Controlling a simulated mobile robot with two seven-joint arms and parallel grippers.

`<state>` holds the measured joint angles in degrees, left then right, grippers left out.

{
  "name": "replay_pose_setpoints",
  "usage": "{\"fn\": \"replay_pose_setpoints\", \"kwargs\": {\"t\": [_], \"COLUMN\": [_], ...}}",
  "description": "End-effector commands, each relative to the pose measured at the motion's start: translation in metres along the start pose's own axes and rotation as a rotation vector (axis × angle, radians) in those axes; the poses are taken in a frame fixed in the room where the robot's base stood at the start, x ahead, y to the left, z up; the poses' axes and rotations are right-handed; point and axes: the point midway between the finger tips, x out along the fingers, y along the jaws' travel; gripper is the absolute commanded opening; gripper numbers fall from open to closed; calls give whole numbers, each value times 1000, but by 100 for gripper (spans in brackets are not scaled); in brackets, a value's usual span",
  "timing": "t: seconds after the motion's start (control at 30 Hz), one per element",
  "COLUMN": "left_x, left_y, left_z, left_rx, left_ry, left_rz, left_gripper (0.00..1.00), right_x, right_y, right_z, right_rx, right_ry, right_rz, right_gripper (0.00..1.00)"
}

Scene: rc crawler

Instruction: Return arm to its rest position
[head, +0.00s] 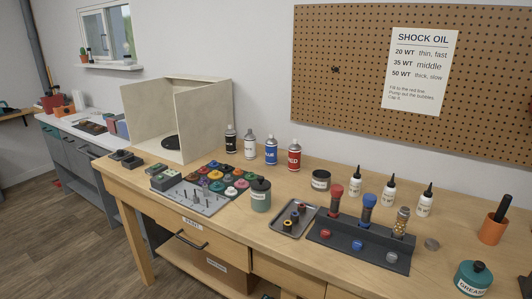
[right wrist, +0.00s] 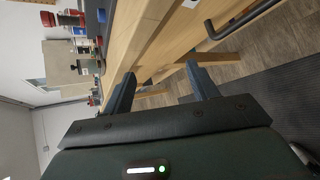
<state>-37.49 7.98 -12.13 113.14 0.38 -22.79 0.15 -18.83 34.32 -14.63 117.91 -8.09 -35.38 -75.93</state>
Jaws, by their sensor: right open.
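My right gripper (right wrist: 162,84) shows in the right wrist view with its two dark fingers wide apart and nothing between them. It is turned sideways and is in front of the wooden workbench (right wrist: 150,35), whose edge runs behind the fingers. Neither of my arms and neither gripper shows in the head view. My left gripper is in no view.
On the bench (head: 264,233) stand a dark shock stand (head: 345,256), a small tray (head: 285,229), several bottles, a green jar (head: 260,196), an orange cup (head: 492,229) and a grease tub (head: 473,279). A drawer handle (right wrist: 238,22) projects near my right gripper. Floor beside the bench is clear.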

Motion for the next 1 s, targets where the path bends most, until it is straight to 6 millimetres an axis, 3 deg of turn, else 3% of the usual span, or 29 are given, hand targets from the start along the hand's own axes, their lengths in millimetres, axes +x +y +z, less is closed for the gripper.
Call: {"fn": "replay_pose_setpoints", "kwargs": {"t": [0.1,0.3,0.63,1.0], "left_x": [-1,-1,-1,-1], "left_y": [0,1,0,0], "left_z": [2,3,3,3], "left_rx": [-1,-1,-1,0], "left_ry": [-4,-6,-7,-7], "left_rz": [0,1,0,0], "left_gripper": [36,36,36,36], "right_x": [-9,-29,-59,-52], "right_y": [-35,-85,-137,-96], "right_z": [-19,-48,-76,-145], "right_rx": [311,856,1470,1834], "right_ry": [46,80,53,64], "right_rz": [-54,-153,-290,-249], "right_gripper": [59,59,59,59]}}
